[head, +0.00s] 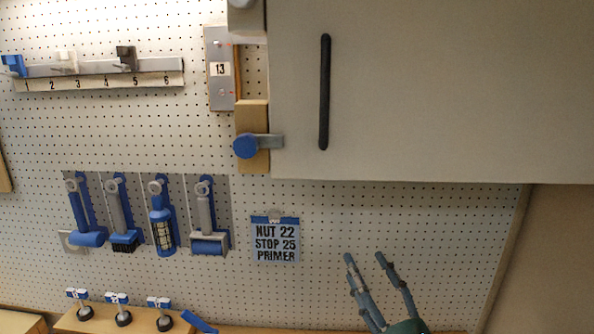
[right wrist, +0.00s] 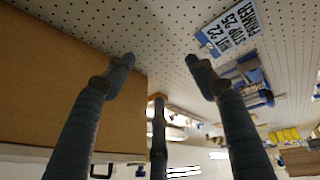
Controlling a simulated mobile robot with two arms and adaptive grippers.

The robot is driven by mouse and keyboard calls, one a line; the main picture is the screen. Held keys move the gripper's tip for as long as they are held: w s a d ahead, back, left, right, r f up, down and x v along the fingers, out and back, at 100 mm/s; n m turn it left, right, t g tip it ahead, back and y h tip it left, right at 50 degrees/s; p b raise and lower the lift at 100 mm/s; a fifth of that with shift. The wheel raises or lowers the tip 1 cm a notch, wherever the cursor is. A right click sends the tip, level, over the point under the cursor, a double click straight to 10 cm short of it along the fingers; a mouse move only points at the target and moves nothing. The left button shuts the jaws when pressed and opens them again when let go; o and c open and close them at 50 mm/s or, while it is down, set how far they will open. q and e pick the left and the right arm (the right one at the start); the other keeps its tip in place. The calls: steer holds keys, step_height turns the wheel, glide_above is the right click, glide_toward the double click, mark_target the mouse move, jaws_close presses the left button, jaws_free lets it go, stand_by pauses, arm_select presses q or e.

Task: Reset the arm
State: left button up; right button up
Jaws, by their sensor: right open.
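My right gripper (head: 364,258) is at the lower right of the head view, below the cabinet and to the right of the card. Its two fingers are spread apart with nothing between them. In the right wrist view the same open fingers (right wrist: 157,62) point toward the pegboard. My left gripper is in neither view.
A cabinet (head: 440,90) with a black handle (head: 324,92) and blue-knobbed latch (head: 246,146) overhangs the upper right. A card (head: 275,240) reading "NUT 22 STOP 25 PRIMER" hangs on the pegboard (head: 330,215). Several blue-grey tools (head: 162,225) hang left. Free pegboard surrounds the gripper.

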steer(key=s+d+f+m+g+h, duration=0.3)
steer(key=f+m, duration=0.1)
steer(key=f, duration=0.3)
steer(key=s+d+f+m+g+h, duration=0.2)
steer(key=s+d+f+m, duration=0.25)
steer(key=f, duration=0.25)
steer(key=s+d+f+m+g+h, duration=0.25)
steer(key=f+m, duration=0.25)
steer(key=f, duration=0.3)
steer(key=s+a+f+m+g+y, duration=0.15)
steer(key=s+f+g, duration=0.4)
steer(key=s, duration=0.55)
steer(key=s+a+f+m+g, duration=0.15)
steer(key=s+f+g, duration=0.35)
steer(key=s, duration=0.5)
step_height(320, 180, down, 32)
steer(key=s+f+b, duration=0.1)
steer(key=s+b, duration=0.1)
steer(key=b, duration=0.4)
steer(key=s+d+f+b, duration=0.1)
steer(key=s+f+b, duration=0.1)
steer(key=s+f, duration=0.6)
steer(key=s+d+f+g+b, duration=0.1)
steer(key=s+d+f+b, duration=0.1)
steer(key=s+f, duration=0.7)
step_height(320, 180, down, 4)
steer(key=shift+d+f+b, duration=0.15)
steer(key=shift+d+b, duration=0.15)
steer(key=shift+b, duration=0.25)
